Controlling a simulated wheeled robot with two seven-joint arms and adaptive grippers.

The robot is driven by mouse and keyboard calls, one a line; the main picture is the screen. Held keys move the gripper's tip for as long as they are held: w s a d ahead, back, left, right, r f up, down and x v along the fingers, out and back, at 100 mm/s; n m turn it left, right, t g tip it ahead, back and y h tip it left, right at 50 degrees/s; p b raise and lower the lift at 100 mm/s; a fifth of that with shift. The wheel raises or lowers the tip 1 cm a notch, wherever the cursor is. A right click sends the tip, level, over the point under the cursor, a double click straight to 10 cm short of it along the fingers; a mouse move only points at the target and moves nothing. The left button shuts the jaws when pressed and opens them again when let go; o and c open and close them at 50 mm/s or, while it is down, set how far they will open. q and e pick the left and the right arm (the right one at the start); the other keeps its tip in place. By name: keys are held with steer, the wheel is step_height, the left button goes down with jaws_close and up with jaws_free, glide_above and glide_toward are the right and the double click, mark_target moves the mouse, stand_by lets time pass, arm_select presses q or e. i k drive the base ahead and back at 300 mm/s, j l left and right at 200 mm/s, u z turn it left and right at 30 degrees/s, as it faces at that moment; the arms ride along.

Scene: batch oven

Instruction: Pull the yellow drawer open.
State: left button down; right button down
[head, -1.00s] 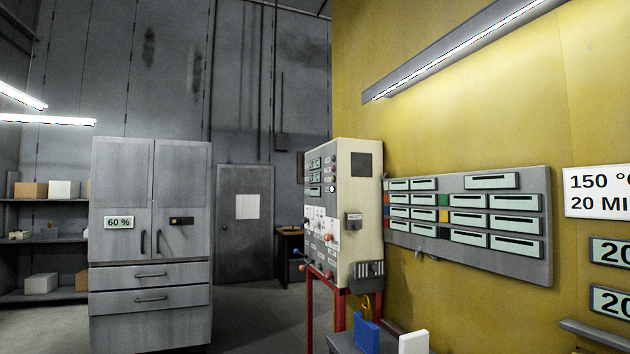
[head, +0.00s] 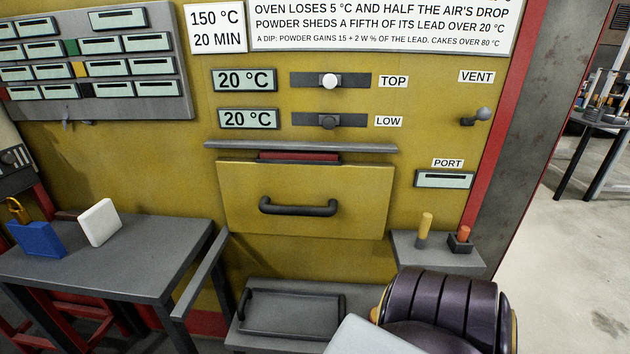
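The yellow drawer (head: 245,190) is set in the yellow wall in the middle of the head view. Its front carries a black bar handle (head: 298,208). A dark red strip (head: 300,157) shows just above the front's top edge, under a grey ledge. The front sits close to the wall, and no drawer interior shows. Neither of my grippers is in view. Nothing touches the handle.
A grey table (head: 130,265) with a blue block (head: 36,238) and a white block (head: 99,222) stands left. A grey tray (head: 290,315) lies low below the drawer. A small shelf (head: 440,258) with two pegs juts out right of it.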

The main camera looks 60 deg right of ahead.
mark_target(345, 200)
steer(key=z, duration=1.7)
